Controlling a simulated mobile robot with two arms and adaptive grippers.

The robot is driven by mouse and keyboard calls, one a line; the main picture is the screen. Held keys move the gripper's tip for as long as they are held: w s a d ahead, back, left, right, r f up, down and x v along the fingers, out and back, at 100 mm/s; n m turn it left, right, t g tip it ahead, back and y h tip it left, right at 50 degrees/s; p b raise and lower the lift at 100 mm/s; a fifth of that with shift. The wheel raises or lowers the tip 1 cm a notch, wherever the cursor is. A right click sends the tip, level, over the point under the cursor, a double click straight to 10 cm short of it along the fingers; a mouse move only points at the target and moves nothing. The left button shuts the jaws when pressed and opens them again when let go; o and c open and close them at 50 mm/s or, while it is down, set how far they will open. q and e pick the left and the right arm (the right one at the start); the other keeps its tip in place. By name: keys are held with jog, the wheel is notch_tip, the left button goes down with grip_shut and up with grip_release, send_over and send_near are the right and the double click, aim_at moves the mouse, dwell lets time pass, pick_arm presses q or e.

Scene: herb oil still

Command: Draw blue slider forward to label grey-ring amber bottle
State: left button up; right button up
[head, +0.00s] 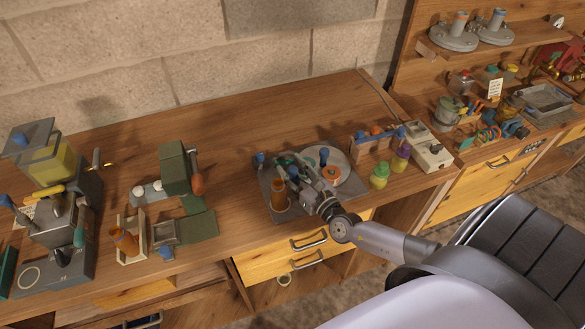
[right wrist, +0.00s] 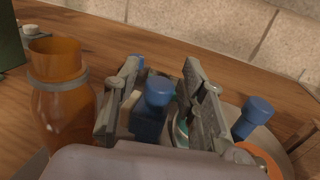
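The amber bottle (head: 279,197) stands upright on the grey plate (head: 268,213) of the labelling device. In the right wrist view the bottle (right wrist: 66,122) is at left, with a grey ring (right wrist: 57,80) around its neck. My right gripper (head: 287,168) is low over the plate, beside the bottle. In the wrist view its fingers (right wrist: 162,74) are apart, with the blue slider's knob and block (right wrist: 150,122) between them. I see gaps beside the knob; contact lower down is hidden. My left gripper is not in view.
A round grey disc (head: 341,158) and an orange roll (head: 331,175) sit right of the gripper. Green (head: 379,176) and purple-topped (head: 400,158) bottles stand further right. The table behind the plate is clear.

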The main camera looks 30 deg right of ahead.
grip_shut()
dwell(0.6)
